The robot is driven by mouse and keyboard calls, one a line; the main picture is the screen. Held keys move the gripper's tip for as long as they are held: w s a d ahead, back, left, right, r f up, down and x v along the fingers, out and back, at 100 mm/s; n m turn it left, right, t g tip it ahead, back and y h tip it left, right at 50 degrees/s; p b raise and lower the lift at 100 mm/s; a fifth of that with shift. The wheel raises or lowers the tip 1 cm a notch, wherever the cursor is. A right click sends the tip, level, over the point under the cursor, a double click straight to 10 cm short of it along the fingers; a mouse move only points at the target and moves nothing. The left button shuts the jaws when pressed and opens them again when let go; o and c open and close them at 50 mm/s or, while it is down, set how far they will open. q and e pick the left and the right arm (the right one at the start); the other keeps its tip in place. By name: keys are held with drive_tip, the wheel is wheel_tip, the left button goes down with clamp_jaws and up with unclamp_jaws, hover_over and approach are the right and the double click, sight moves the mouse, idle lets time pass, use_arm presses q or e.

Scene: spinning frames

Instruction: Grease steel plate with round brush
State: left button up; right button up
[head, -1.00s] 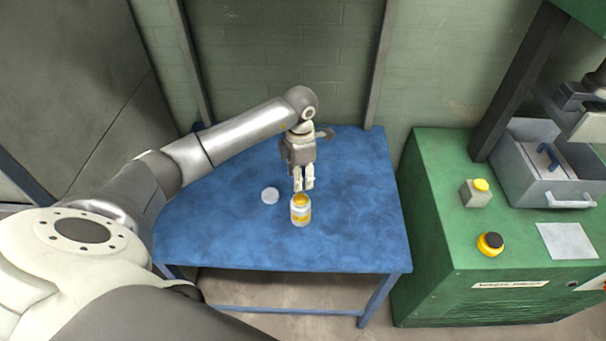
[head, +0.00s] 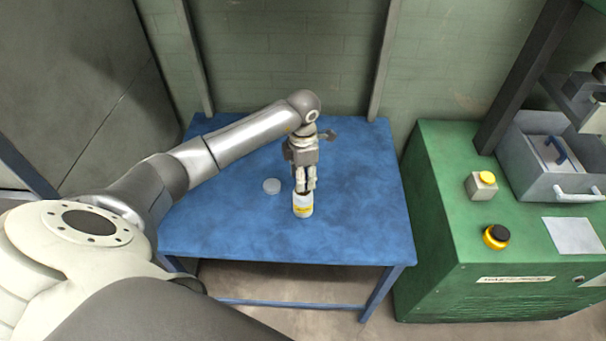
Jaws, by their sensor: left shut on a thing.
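My left gripper (head: 306,189) points down with its fingertips at the mouth of a small white jar (head: 303,211) with a yellow label. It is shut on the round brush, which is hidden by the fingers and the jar. The jar stands open and upright on the blue table (head: 362,215); its round white lid (head: 271,186) lies to its left. A flat light-grey plate (head: 573,236) lies on the green machine at the right; I cannot tell whether it is the steel plate. My right gripper is not in view.
The green machine (head: 445,225) stands right of the table. On it are a yellow-topped button box (head: 482,186), a black-and-yellow button (head: 495,237) and a grey drawer (head: 520,165) with a white handle. The table's right side is clear.

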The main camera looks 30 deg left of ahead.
use_arm(q)
drive_tip(key=shift+f+b, duration=0.55)
drive_tip(key=shift+b, duration=0.05)
idle(1.8)
drive_tip(key=shift+r, duration=0.1)
drive_tip(key=shift+r+p, duration=1.95)
drive_tip(key=shift+r, duration=1.55)
drive_tip(key=shift+d, duration=0.1)
